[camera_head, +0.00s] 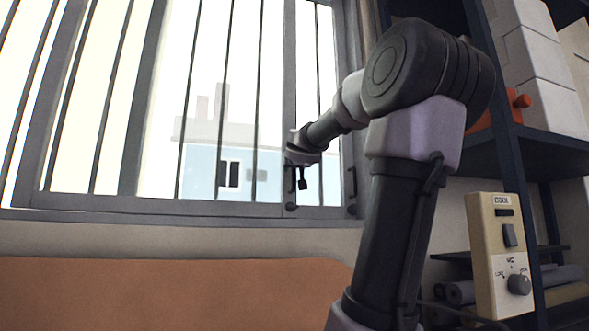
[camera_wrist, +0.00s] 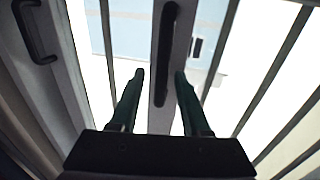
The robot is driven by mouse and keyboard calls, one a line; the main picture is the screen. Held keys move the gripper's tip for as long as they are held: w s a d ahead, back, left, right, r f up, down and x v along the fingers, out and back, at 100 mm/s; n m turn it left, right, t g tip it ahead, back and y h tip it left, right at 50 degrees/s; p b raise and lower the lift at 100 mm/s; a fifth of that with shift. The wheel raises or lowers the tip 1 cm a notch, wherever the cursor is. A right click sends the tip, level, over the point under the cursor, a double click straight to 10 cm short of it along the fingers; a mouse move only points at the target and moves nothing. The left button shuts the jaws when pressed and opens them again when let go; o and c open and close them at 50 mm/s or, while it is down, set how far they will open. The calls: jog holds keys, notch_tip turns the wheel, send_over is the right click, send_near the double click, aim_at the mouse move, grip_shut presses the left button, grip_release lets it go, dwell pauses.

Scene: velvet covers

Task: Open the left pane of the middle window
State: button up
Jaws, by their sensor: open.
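The barred window (camera_head: 222,209) fills the upper left of the head view, its sliding panes in grey frames. My gripper (camera_head: 303,178) is at the upright frame member right of the wide pane, near a dark handle (camera_head: 290,182). In the wrist view my gripper (camera_wrist: 159,74) is open, and a dark upright handle (camera_wrist: 166,50) on a grey frame member shows between its two fingers. I cannot tell whether the fingers touch it. A second dark handle (camera_head: 351,184) is on the frame to the right; a handle also shows at the left of the wrist view (camera_wrist: 36,32).
An orange-brown padded surface (camera_head: 170,290) lies below the window. A dark shelf (camera_head: 545,150) with white boxes (camera_head: 535,55) stands at the right. A beige control box (camera_head: 499,250) with a knob is in front of it. Thin vertical bars cross the window panes.

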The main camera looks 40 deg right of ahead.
jog(key=v, duration=1)
jog(key=shift+s+a, duration=0.15)
jog(key=shift+s, duration=0.2)
jog(key=s+a+f+g+y, duration=0.1)
jog(key=a+f+g+y, duration=0.1)
jog(key=a+f, duration=0.5)
jog(key=s+a+f+g+y, duration=0.1)
jog(key=a+f+g+y, duration=0.15)
jog(key=f, duration=0.85)
jog(key=s+a+f+n+g+y, duration=0.1)
jog(key=s+a+f+g+y, duration=0.3)
jog(key=a+f, duration=1)
jog(key=s+a+y, duration=0.1)
jog(key=s+y, duration=0.1)
jog(key=s, duration=0.1)
jog(key=shift+f+n, duration=0.25)
jog(key=shift+n, duration=0.05)
